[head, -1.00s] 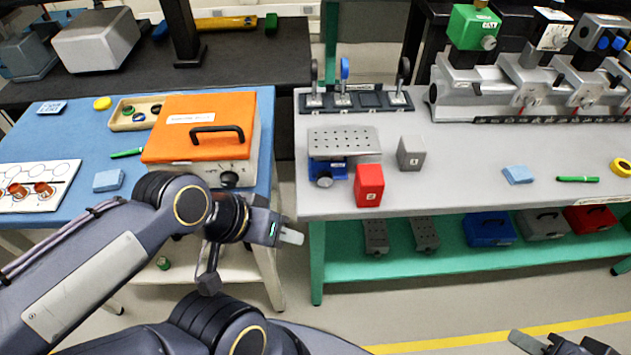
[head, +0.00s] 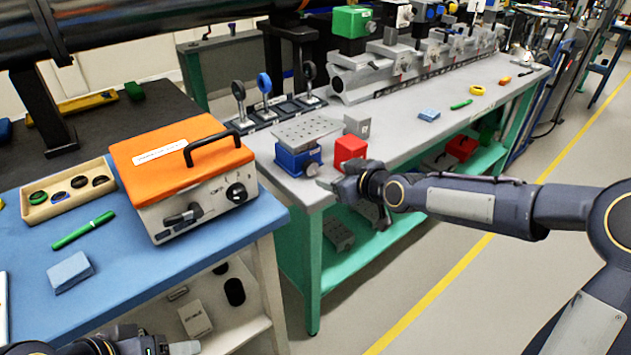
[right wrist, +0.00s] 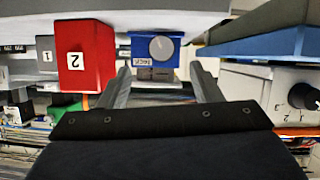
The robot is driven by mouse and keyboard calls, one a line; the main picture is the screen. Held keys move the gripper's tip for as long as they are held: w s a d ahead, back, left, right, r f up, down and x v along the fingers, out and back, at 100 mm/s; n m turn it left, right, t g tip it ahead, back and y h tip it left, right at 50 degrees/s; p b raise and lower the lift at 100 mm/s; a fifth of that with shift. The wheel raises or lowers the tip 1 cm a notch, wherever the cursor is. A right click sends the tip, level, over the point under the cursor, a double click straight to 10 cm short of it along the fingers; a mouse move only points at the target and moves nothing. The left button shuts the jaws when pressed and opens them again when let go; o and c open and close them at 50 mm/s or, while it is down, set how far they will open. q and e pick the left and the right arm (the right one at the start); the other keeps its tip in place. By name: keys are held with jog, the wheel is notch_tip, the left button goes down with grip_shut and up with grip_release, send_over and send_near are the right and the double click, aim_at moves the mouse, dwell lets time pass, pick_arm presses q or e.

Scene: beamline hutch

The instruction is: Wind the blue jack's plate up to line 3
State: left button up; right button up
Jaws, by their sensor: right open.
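The blue jack (head: 298,162) stands on the front left corner of the grey bench, with a perforated grey plate (head: 306,131) on top. The jack's round grey knob (head: 311,169) faces the front edge. The right wrist view is upside down and shows the blue jack body (right wrist: 140,52) and knob (right wrist: 161,48). My right gripper (head: 328,184) is in front of the knob; its open, empty fingers (right wrist: 163,85) point at the jack, apart from it. Line marks cannot be read. My left gripper (head: 180,348) is at the bottom left edge; its opening is unclear.
A red block (head: 350,150) stands close right of the jack, with a grey block (head: 357,125) behind. An orange-topped box (head: 185,165) stands on the blue table to the left. Mounted optics (head: 265,88) stand behind the jack. Open floor lies in front.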

aim_at(313, 169)
jog(key=x, duration=0.8)
jog(key=shift+w+a, duration=0.2)
jog(key=shift+a, duration=0.1)
